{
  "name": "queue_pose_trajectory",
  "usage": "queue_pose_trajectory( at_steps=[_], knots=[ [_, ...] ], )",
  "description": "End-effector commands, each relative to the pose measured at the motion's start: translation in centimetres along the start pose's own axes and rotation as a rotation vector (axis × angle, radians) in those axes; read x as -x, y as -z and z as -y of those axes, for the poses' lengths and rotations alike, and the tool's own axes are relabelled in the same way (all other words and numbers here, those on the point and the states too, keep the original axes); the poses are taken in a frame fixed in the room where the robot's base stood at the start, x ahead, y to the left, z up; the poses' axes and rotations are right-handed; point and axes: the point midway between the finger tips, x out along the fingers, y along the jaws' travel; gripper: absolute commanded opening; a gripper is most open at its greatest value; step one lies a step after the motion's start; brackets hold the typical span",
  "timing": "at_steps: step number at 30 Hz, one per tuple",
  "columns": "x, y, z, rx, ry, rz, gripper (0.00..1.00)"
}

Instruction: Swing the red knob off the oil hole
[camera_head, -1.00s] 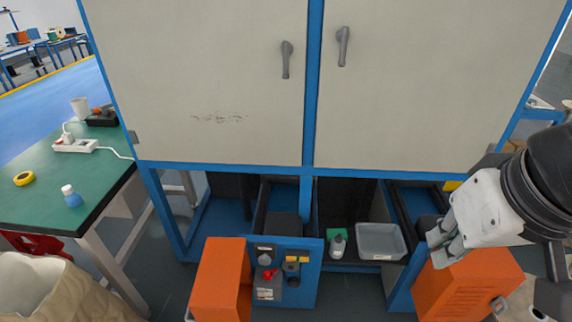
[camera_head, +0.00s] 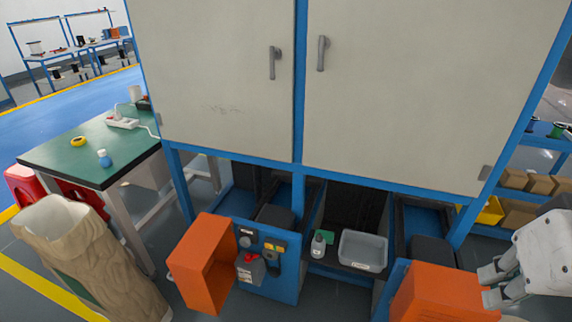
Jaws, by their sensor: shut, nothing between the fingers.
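The red knob (camera_head: 250,258) is small in the head view, on the front of a blue panel (camera_head: 282,288) low under the big cabinet. It sits by a grey part, beside an open orange door. The oil hole cannot be made out, so I cannot tell how the knob lies over it. My gripper (camera_head: 488,287) is at the lower right, beside another orange box, far to the right of the knob. It is shut and empty, and its fingers point left.
The open orange door (camera_head: 200,262) stands left of the knob. A grey tray (camera_head: 363,250) and a small bottle (camera_head: 319,243) are to its right. An orange box (camera_head: 440,297) lies between the panel and my gripper. A sack (camera_head: 85,260) and a green table (camera_head: 85,150) are at left.

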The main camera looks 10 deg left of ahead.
Motion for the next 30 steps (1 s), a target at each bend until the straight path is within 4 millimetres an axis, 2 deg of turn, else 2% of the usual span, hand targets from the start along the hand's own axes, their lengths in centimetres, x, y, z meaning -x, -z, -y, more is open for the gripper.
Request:
queue_pose_trajectory(
  at_steps=[8, 11, 13, 17, 23, 26, 30],
  knots=[
    [-0.5, 0.3, 0.0, 0.006, -0.002, 0.01, 0.0],
    [-1.9, 1.5, 0.0, 0.023, -0.014, 0.041, 0.0],
    [-3.5, 2.8, 0.1, 0.044, -0.03, 0.075, 0.0],
    [-7.8, 5.9, 0.4, 0.098, -0.087, 0.151, 0.0],
    [-15.1, 10.9, 2.2, 0.197, -0.216, 0.233, 0.0],
    [-19.1, 13.3, 3.8, 0.254, -0.294, 0.255, 0.0],
    [-25.1, 16.1, 6.7, 0.341, -0.41, 0.257, 0.0]
  ],
)
